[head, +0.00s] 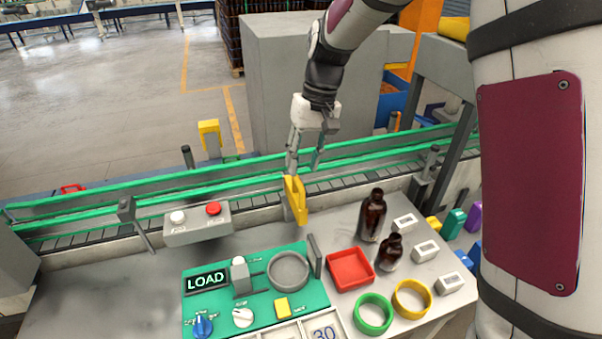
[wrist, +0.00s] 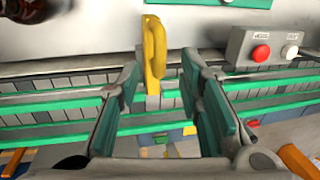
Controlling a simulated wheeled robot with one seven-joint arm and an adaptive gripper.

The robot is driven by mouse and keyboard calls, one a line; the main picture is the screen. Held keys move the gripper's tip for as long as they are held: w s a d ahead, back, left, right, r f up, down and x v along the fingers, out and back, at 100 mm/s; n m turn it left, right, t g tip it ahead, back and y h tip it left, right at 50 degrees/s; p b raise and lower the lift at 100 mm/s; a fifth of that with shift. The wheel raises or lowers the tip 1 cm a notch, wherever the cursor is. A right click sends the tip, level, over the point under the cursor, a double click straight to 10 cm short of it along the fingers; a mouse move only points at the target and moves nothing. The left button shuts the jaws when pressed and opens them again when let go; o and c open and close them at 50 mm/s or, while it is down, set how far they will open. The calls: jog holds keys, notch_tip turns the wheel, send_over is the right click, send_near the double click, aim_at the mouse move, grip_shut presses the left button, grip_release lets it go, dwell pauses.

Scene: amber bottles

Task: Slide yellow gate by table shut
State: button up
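The yellow gate (head: 295,200) is an upright piece with a handle at the table's back edge, beside the conveyor. In the wrist view, the yellow gate (wrist: 154,55) appears in the gap between my two fingers, nearer the left one. My gripper (head: 304,163) is open, pointing down over the conveyor just behind the gate. Its fingers (wrist: 163,85) are spread with nothing held between them. I cannot tell whether a finger touches the gate. The gate's lower mounting is partly hidden.
The conveyor (head: 100,207) with green rails runs behind the table. A button box (head: 197,223) stands left of the gate. Two amber bottles (head: 372,216) (head: 390,252), a red tray (head: 350,269) and a green panel (head: 255,306) are on the table.

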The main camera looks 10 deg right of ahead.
aim_at(299, 180)
jog(key=shift+s+a+f+p, duration=0.1)
jog(key=shift+a+f+p, duration=0.1)
jog(key=shift+f, duration=0.85)
jog(key=shift+a+f+p, duration=0.1)
jog(key=shift+a+f, duration=0.1)
jog(key=shift+f, duration=0.85)
grip_shut()
